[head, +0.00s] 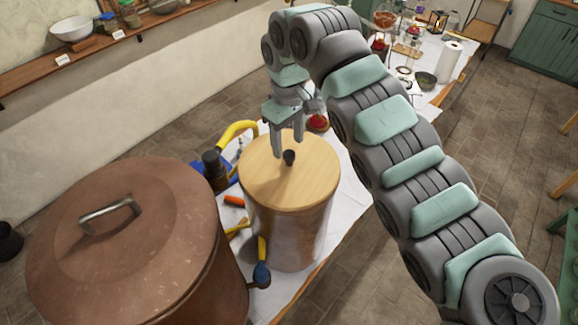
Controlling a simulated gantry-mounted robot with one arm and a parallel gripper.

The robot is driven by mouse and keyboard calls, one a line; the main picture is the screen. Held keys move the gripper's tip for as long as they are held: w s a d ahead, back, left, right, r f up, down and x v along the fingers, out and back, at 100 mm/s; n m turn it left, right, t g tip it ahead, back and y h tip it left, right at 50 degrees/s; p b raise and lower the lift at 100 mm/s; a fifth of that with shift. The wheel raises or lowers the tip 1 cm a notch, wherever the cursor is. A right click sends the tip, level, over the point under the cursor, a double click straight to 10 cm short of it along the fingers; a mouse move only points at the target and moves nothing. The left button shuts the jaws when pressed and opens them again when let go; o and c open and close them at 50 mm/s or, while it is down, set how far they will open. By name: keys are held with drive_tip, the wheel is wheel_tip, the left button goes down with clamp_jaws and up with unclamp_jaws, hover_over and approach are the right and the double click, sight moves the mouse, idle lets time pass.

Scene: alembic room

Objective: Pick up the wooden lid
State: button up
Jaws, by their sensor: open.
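The wooden lid (300,187) is a round, light-wood disc with a small dark knob (289,157) near its middle. It sits on top of a tall cylindrical metal vessel (290,237) on the table. My gripper (276,150) is open and points downward over the far left part of the lid. I cannot tell how high the fingertips are above the lid. Nothing shows between the fingers.
A large copper pot (150,260) with a handled lid stands close at left. A yellow-and-black tool (236,132) lies behind the vessel, with a red item (317,122) nearby. A paper towel roll (449,62) and a dark bowl (425,82) stand farther back. Open floor lies right.

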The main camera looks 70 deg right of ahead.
sight(289, 153)
drive_tip(key=f+p, duration=0.1)
drive_tip(key=f, duration=0.2)
drive_tip(key=shift+s+d+f+p, duration=0.1)
drive_tip(key=shift+s+f+p, duration=0.1)
drive_tip(key=shift+f+p, duration=0.2)
drive_tip(key=shift+w+f, duration=0.1)
drive_tip(key=shift+f, duration=0.45)
clamp_jaws()
idle(0.6)
